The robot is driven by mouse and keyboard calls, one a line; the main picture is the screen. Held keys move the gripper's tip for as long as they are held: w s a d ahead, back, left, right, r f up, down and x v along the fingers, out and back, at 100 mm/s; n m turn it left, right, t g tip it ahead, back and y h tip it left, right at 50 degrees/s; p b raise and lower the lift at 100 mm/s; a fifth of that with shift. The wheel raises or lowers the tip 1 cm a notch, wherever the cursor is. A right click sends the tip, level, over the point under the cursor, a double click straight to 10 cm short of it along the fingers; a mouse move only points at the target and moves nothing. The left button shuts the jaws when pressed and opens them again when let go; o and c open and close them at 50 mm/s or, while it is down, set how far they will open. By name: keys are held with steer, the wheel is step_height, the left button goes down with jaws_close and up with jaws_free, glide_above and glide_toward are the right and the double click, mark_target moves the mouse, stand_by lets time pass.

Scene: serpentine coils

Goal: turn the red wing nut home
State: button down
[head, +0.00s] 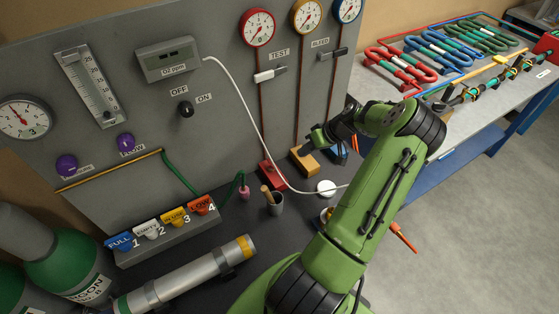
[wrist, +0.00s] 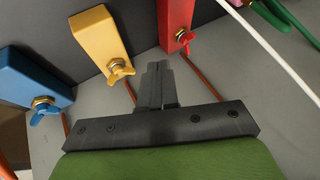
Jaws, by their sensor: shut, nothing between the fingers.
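The red wing nut (wrist: 188,40) sits on a brass fitting at the end of the red block (wrist: 174,14), at the top of the wrist view. A copper-coloured tube runs away from it. My gripper (wrist: 158,72) is shut and empty, its fingertips below and left of the red wing nut and apart from it in the picture. In the head view my gripper (head: 316,140) is near the panel, above the orange-yellow block. The red block (head: 271,174) is to its lower left there; its wing nut is too small to make out.
A yellow block with a yellow wing nut (wrist: 118,74) and a blue block with a blue wing nut (wrist: 44,110) stand to the left in the wrist view. A white hose (wrist: 265,45) passes at the right. A dark cup (head: 276,204) stands near the red block.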

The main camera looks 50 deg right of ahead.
mark_target(270, 164)
steer(key=x, duration=0.6)
steer(key=shift+w+a, duration=0.35)
steer(key=shift+w, duration=0.1)
steer(key=shift+w+a+r+p, duration=0.1)
steer(key=shift+w+a+p, duration=0.15)
steer(key=shift+a, duration=0.65)
steer(key=shift+w+a+r+p, duration=0.1)
steer(key=shift+w+a, duration=0.3)
steer(key=shift+a, duration=0.45)
steer(key=shift+f, duration=0.1)
steer(key=shift+d, duration=0.15)
